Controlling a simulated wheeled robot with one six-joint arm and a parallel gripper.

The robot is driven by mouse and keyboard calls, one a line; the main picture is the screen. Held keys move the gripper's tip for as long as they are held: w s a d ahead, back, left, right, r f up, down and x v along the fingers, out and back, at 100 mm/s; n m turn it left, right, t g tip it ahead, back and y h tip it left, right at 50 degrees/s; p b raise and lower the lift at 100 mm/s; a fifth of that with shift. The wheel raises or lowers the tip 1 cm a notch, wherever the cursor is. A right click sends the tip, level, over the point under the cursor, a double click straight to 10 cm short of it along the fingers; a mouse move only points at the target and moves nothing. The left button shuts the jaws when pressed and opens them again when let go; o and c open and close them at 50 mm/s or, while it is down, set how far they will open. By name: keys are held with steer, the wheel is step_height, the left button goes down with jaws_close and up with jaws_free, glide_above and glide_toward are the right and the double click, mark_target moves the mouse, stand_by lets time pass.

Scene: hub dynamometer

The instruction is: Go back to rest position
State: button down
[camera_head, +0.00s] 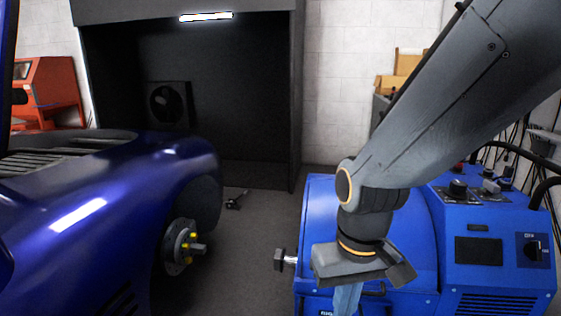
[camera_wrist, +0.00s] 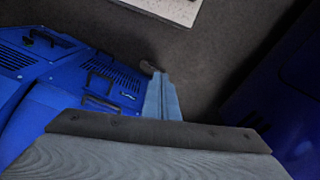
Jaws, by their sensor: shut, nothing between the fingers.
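My gripper (camera_head: 347,300) hangs at the end of my arm in the head view, in front of the blue dynamometer. Its lower end is cut off by the bottom edge of that view. In the wrist view my gripper's fingers (camera_wrist: 162,97) are pressed together and hold nothing. The blue dynamometer (camera_head: 320,210) stands at the right in the head view, partly hidden behind my arm. It also shows at the left in the wrist view (camera_wrist: 35,105). Its shaft end (camera_head: 282,259) points left toward the car's wheel hub (camera_head: 182,248).
A blue car (camera_head: 90,210) fills the left side, its hub exposed. A strip of grey floor (camera_head: 235,270) lies free between car and dynamometer. A dark booth with a fan (camera_head: 168,104) stands behind. A red cabinet (camera_head: 52,85) is far left. Cables hang at the right.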

steer(key=s+d+r+m+p, duration=0.2)
steer(key=d+r+p, duration=0.6)
steer(key=r+p, duration=0.2)
steer(key=shift+s+d+r+h+p, duration=0.15)
steer(key=shift+d+h+p, duration=0.15)
steer(key=shift+p, duration=0.95)
